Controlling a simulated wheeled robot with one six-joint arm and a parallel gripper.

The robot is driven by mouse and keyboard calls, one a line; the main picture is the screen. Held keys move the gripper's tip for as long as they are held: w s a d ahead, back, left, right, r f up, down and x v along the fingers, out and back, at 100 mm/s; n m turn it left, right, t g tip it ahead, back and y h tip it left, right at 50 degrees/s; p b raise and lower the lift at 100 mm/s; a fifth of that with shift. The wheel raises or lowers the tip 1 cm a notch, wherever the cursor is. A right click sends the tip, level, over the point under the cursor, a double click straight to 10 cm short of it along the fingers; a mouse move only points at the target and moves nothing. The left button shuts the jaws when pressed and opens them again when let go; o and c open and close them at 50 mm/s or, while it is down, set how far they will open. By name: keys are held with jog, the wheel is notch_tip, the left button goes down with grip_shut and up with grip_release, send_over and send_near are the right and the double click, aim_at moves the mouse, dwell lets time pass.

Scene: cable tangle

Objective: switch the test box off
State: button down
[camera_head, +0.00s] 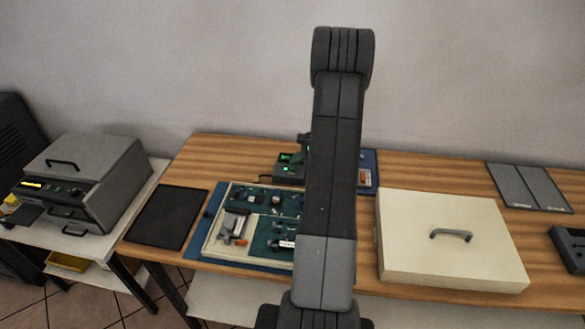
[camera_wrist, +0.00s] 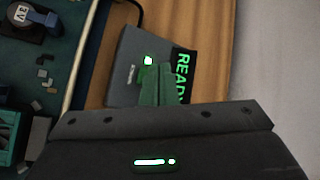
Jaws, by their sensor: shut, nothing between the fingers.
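The test box (camera_wrist: 125,65) is a dark grey box in the wrist view. Its display (camera_wrist: 182,75) reads READY in green letters, partly covered, and a green lamp (camera_wrist: 148,61) on it is lit. A small pale switch (camera_wrist: 130,74) sits below and left of the lamp. My gripper (camera_wrist: 156,72) is shut and empty, its fingers over the box between lamp and display; I cannot tell whether they touch it. In the head view the test box (camera_head: 287,174) stands at the back of the bench, partly hidden by my arm.
A tray of parts (camera_head: 225,205) lies in front of the test box. A cream lidded case (camera_head: 445,250) stands to the right. A black mat (camera_head: 168,217) lies left of the tray. A grey machine (camera_head: 85,175) stands on a side table. A cable runs from the box.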

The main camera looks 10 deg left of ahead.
jog(key=shift+f, duration=0.1)
dwell(0.6)
jog(key=shift+f+b, duration=0.35)
jog(key=shift+b, duration=0.25)
jog(key=shift+f+b, duration=0.45)
jog(key=shift+b, duration=0.05)
dwell(0.4)
dwell(0.3)
jog(key=shift+r+p, duration=0.45)
jog(key=shift+r, duration=0.45)
jog(key=shift+r+p, duration=1.35)
jog(key=shift+r, duration=1.15)
